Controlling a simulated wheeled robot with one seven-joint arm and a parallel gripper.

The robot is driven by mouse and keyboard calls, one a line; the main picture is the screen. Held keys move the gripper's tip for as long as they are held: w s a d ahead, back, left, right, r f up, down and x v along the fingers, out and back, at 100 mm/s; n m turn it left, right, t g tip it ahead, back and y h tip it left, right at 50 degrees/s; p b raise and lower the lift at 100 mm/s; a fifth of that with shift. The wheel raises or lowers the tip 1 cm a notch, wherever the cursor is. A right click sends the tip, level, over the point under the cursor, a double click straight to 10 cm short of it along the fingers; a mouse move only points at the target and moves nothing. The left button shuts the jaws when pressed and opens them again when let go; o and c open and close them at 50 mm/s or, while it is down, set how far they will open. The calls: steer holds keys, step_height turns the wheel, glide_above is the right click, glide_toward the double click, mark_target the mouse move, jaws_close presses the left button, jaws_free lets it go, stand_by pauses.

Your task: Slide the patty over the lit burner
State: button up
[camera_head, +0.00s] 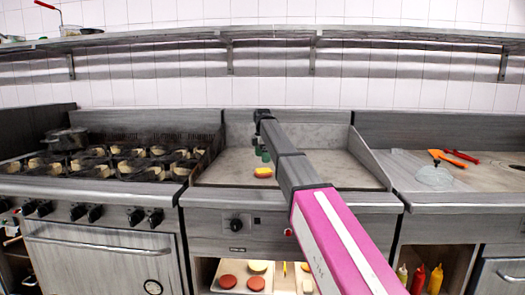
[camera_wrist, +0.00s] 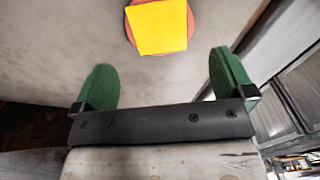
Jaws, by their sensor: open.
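A patty topped with a square yellow slice (camera_head: 263,172) lies on the flat griddle (camera_head: 225,176) in the middle. In the wrist view the yellow slice (camera_wrist: 160,27) covers most of the patty, whose reddish rim (camera_wrist: 191,9) shows around it. My gripper (camera_head: 262,153) is over the griddle, partly hidden by my arm. In the wrist view my gripper (camera_wrist: 163,82) has its green fingers wide apart with nothing between them. The patty lies beyond the fingertips, roughly centred between them. No flame is visible, so I cannot tell which burner is lit.
A stove with several burners (camera_head: 115,160) and a dark pot (camera_head: 66,139) stands left. Raised walls edge the griddle. The right counter (camera_head: 480,178) holds red-handled tools (camera_head: 455,156). Below are a tray with red patties (camera_head: 229,281) and sauce bottles (camera_head: 435,279).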

mark_target(263, 170)
step_height(263, 170, down, 7)
steer(key=shift+f, duration=0.2)
stand_by(0.4)
steer(key=c, duration=0.7)
